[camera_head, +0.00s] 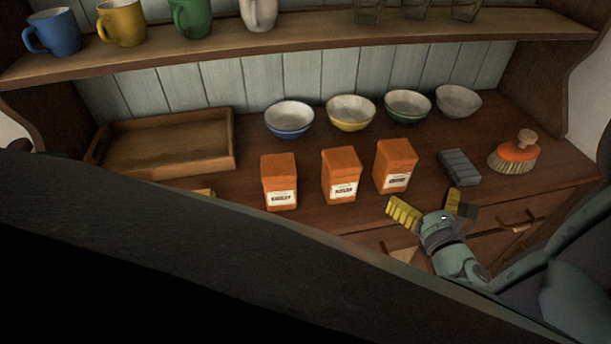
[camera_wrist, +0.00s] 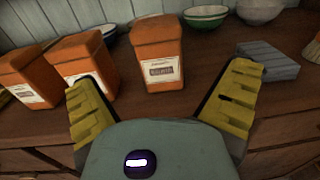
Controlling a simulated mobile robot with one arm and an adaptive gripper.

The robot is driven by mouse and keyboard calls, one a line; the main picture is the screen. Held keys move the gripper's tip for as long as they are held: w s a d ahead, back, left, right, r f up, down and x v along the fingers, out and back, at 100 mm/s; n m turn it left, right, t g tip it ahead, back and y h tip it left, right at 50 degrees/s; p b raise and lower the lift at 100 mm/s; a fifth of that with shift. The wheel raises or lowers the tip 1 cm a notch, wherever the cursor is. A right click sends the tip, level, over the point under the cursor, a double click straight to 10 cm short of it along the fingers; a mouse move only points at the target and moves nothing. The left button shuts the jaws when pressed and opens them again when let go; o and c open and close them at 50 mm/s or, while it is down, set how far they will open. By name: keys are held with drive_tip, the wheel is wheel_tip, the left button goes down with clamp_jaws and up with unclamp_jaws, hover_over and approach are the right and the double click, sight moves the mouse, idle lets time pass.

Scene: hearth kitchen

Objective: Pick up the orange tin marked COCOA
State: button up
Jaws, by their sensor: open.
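Three orange tins with white labels stand upright in a row on the wooden counter: a left tin (camera_head: 279,181), a middle tin (camera_head: 341,175) and a right tin (camera_head: 395,166). The print on the labels is too small to read, so I cannot tell which is COCOA. My gripper (camera_head: 428,203) is open and empty, in front of and to the right of the right tin. In the wrist view the right tin (camera_wrist: 157,57) stands ahead between the open yellow fingers (camera_wrist: 163,100), apart from them. The other two tins stand left of it.
A grey block (camera_head: 460,167) and an orange-topped brush (camera_head: 514,152) lie to the right. Several bowls (camera_head: 350,113) line the back. A wooden tray (camera_head: 168,145) sits at left. A shelf (camera_head: 300,46) with mugs and glasses runs above. My dark arm hides the lower left.

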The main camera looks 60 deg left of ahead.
sight(402, 166)
drive_tip(key=x, duration=0.5)
drive_tip(key=shift+a, duration=0.3)
drive_tip(key=shift+w+a+f+b, duration=0.1)
drive_tip(key=shift+a+b, duration=0.25)
drive_tip(key=shift+a, duration=0.1)
drive_tip(key=shift+b+x, duration=0.6)
drive_tip(key=shift+x, duration=1.7)
drive_tip(key=c, duration=1.1)
drive_tip(key=shift+c, duration=0.2)
